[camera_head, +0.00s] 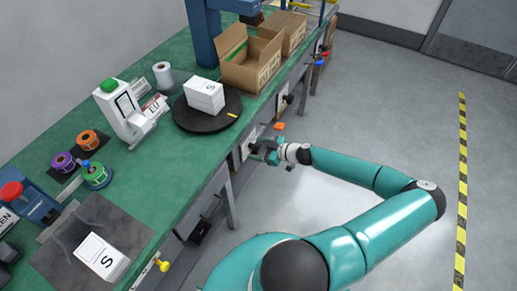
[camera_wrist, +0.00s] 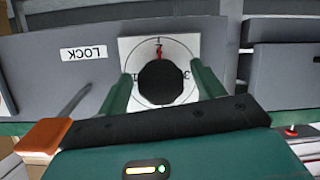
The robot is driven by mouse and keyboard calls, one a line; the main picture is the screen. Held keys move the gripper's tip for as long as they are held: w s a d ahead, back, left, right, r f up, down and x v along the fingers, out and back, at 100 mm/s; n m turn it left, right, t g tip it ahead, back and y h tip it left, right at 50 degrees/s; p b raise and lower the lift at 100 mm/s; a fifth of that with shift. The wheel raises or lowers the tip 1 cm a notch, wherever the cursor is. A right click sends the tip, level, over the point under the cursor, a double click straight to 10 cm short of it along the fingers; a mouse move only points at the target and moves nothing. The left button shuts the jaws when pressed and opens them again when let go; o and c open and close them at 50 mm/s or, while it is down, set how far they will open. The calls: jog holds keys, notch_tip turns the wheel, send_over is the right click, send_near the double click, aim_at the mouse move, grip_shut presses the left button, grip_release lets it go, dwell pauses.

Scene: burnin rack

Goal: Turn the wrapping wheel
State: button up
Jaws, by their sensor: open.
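A black round knob (camera_wrist: 160,83) sits on a white dial plate (camera_wrist: 187,45) with numbers and a red pointer mark, on the grey bench front. My gripper (camera_wrist: 162,88) is open, with one green finger on each side of the knob; whether they touch it I cannot tell. In the head view my gripper (camera_head: 262,150) is at the bench's front edge and hides most of the knob. I cannot tell whether knob or turntable is the wrapping wheel.
A lever with an orange handle (camera_wrist: 42,137) is close left of my gripper, near an upside-down LOCK label (camera_wrist: 84,53). Cardboard boxes (camera_head: 250,62), a label printer (camera_head: 125,110) and tape rolls (camera_head: 95,175) stand on the green bench. The floor right of my arm is clear.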

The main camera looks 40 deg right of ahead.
jog(key=shift+w, duration=0.15)
jog(key=c, duration=1)
